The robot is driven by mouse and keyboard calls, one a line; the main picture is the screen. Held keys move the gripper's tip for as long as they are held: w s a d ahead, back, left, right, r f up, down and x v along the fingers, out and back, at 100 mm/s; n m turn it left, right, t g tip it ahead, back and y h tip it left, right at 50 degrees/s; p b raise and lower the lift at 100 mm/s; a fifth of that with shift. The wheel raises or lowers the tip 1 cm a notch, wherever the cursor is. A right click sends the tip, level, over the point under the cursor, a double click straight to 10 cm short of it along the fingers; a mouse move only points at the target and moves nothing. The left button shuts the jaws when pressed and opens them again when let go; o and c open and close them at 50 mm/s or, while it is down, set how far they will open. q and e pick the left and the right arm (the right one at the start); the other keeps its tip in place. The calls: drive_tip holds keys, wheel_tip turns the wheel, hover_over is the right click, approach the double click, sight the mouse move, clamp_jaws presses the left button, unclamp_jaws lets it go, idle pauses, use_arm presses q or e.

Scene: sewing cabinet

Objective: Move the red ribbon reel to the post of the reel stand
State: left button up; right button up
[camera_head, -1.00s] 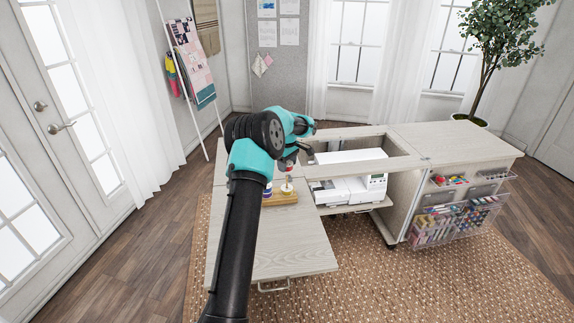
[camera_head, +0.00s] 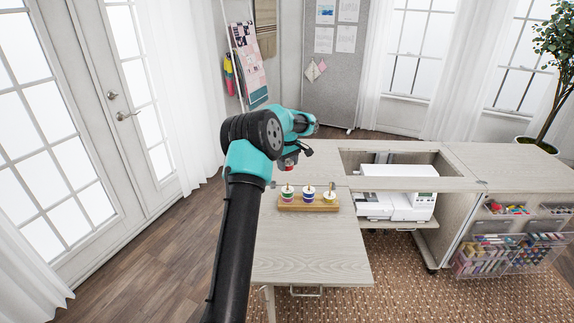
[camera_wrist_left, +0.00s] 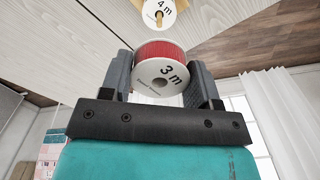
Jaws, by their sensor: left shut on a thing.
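My left gripper (camera_head: 291,158) is shut on the red ribbon reel (camera_wrist_left: 160,56), which is marked "3 m" and sits between both fingers in the left wrist view. In the head view the red reel (camera_head: 290,162) is small and partly hidden by the gripper. The stand carries a green reel (camera_head: 288,196), a blue reel (camera_head: 308,197) and a pale reel (camera_head: 329,197) on posts. A reel marked "4 m" (camera_wrist_left: 158,14) shows at the top of the wrist view. My right gripper is out of view.
The stand rests on the pale wooden leaf (camera_head: 310,255) of the sewing cabinet. A white sewing machine (camera_head: 400,190) sits in the opening to its right. Clear bins (camera_head: 510,255) hang at the cabinet's right. The front of the leaf is bare.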

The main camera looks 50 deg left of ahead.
use_arm(q)
drive_tip(key=shift+f, duration=2.45)
drive_tip(key=shift+f, duration=2.25)
drive_tip(key=o, duration=1)
drive_tip(key=shift+r, duration=0.15)
wheel_tip(320, 180, up, 17)
